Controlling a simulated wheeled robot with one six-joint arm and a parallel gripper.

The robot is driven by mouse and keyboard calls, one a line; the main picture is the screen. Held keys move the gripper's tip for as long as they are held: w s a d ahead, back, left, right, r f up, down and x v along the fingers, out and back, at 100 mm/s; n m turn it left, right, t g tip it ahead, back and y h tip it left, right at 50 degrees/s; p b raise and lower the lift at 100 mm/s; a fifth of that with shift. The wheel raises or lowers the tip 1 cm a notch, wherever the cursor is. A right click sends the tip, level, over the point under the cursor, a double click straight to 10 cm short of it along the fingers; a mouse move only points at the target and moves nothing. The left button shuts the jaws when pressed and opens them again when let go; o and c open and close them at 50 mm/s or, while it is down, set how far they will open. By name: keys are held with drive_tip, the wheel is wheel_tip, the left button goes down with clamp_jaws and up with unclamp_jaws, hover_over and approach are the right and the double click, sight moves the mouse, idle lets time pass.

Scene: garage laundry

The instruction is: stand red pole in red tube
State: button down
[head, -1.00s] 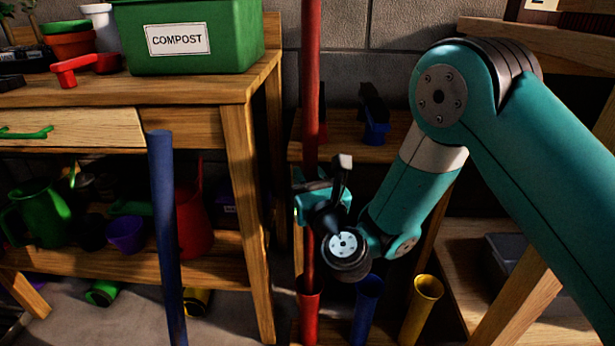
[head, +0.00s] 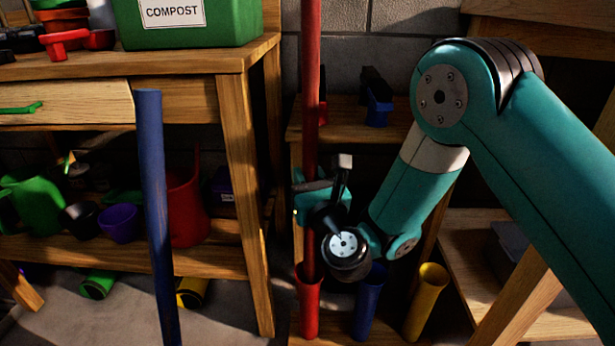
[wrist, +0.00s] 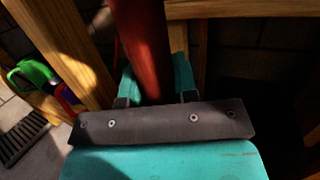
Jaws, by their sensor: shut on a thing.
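The red pole (head: 311,90) is upright in the head view and runs up past the top edge. My gripper (head: 312,190) is shut on it, and in the wrist view the red pole (wrist: 146,50) stands between the two teal fingers (wrist: 155,85). The pole's lower end goes into the mouth of the red tube (head: 307,308); how deep it sits is hidden. The red tube stands upright on a low wooden shelf. My wrist covers part of the area just right of the pole.
A blue tube (head: 368,300) and a yellow tube (head: 427,300) stand right of the red tube. A blue pole (head: 153,200) stands in front of the workbench (head: 235,62), which carries a green compost bin (head: 190,22). Wooden shelving is close on the right.

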drive_tip(key=shift+f+b, duration=1.25)
drive_tip(key=shift+f, duration=0.1)
drive_tip(key=c, duration=0.8)
unclamp_jaws()
drive_tip(key=shift+r, duration=0.15)
